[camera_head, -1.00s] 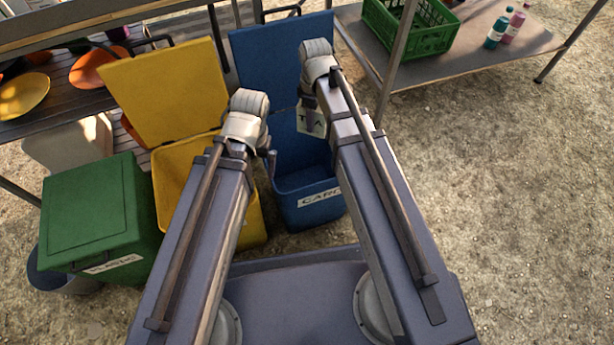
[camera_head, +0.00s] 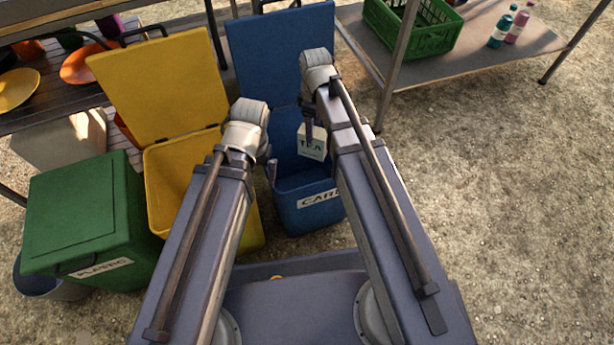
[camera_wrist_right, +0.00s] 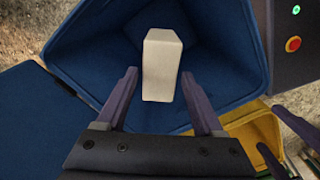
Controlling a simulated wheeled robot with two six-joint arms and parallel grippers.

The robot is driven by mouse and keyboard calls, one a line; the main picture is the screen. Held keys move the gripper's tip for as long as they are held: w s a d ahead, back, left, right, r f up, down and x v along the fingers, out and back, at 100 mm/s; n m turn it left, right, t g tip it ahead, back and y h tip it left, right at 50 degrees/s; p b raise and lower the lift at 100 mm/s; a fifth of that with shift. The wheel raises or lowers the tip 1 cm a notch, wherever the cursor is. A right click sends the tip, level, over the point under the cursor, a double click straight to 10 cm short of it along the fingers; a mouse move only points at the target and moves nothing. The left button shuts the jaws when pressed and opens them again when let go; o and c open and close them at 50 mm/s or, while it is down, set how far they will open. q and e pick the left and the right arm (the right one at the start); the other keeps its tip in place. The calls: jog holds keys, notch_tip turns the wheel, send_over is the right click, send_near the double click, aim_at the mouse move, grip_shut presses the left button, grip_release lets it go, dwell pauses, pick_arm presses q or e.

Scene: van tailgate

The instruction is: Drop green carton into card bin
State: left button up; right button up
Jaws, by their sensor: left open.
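The carton (camera_head: 312,142), pale with TEA lettering, is in the mouth of the blue card bin (camera_head: 300,220), whose lid stands open. In the right wrist view the carton (camera_wrist_right: 161,65) looks whitish, with the blue bin walls (camera_wrist_right: 235,85) around it. My right gripper (camera_wrist_right: 160,103) is open above the bin. Its fingers are spread, with a gap showing beside the carton, which sits past the fingertips. No green face of the carton is clear. My left gripper (camera_head: 271,168) is open and empty at the card bin's left edge, partly hidden by its arm.
A yellow bin (camera_head: 160,165) with its lid up stands left of the card bin. A shut green bin (camera_head: 85,220) stands further left. A shelf with a green crate (camera_head: 412,25) and bottles (camera_head: 502,30) is at upper right. Gravel on the right is clear.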

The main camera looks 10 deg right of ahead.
jog(key=shift+o, duration=1.4)
jog(key=shift+r, duration=0.1)
notch_tip(320, 180, up, 8)
jog(key=p, duration=0.8)
jog(key=shift+f, duration=0.3)
notch_tip(320, 180, down, 8)
jog(key=b, duration=0.8)
jog(key=shift+r+p, duration=0.5)
jog(key=shift+r, duration=0.2)
jog(key=shift+f, duration=0.1)
